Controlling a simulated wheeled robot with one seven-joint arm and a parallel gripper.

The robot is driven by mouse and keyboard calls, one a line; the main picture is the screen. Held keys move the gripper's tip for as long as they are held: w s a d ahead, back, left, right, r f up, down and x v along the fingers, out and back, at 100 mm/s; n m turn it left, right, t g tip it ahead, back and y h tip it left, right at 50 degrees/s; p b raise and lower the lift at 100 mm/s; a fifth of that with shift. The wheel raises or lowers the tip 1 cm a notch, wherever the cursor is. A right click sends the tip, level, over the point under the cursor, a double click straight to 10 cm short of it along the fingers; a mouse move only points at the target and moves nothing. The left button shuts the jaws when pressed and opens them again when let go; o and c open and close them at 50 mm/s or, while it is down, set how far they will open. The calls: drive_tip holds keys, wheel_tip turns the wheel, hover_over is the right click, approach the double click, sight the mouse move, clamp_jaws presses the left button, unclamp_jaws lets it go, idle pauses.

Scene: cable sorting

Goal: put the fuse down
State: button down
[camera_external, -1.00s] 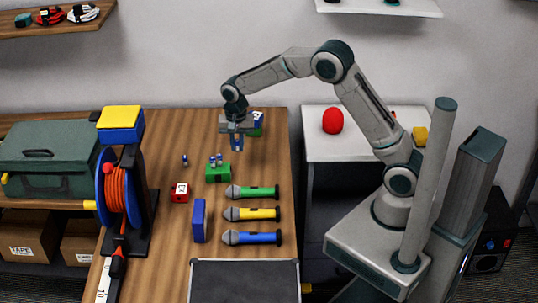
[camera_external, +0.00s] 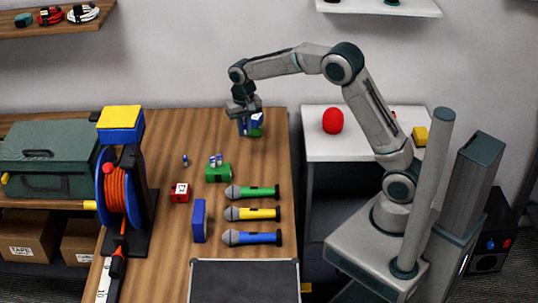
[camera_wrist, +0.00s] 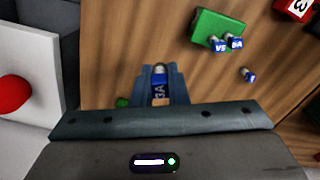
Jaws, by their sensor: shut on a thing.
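My gripper (camera_external: 244,130) is over the back right part of the wooden table in the external view. In the wrist view its two blue fingers (camera_wrist: 160,80) are shut on a small blue fuse (camera_wrist: 159,90) with a silvery end and a white label. In the external view the gripper hides the held fuse. A green holder (camera_external: 218,173) with two fuses standing in it (camera_external: 216,159) is on the table, nearer the camera and left of the gripper; the holder (camera_wrist: 216,30) also shows in the wrist view. One loose fuse (camera_external: 185,160) stands left of it.
A green block (camera_external: 257,131) and a white-and-blue block (camera_external: 258,119) are close beside the gripper, partly hidden. A red cube (camera_external: 180,192), blue block (camera_external: 199,220) and three microphones (camera_external: 252,213) lie nearer the camera. A cable reel (camera_external: 118,190) stands left. The table's back left is clear.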

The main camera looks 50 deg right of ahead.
drive_tip(key=p, duration=0.2)
hover_over(219, 170)
wheel_tip(219, 170, down, 6)
drive_tip(key=shift+s+f, duration=0.1)
drive_tip(key=shift+f+p, duration=0.3)
drive_tip(key=shift+f, duration=1.65)
drive_tip(key=shift+f, duration=0.2)
drive_tip(key=c, duration=1.4)
unclamp_jaws()
drive_tip(key=shift+c, duration=0.2)
drive_tip(key=shift+r, duration=0.1)
wheel_tip(219, 170, up, 12)
drive_tip(key=b, duration=0.1)
drive_tip(key=shift+r, duration=0.2)
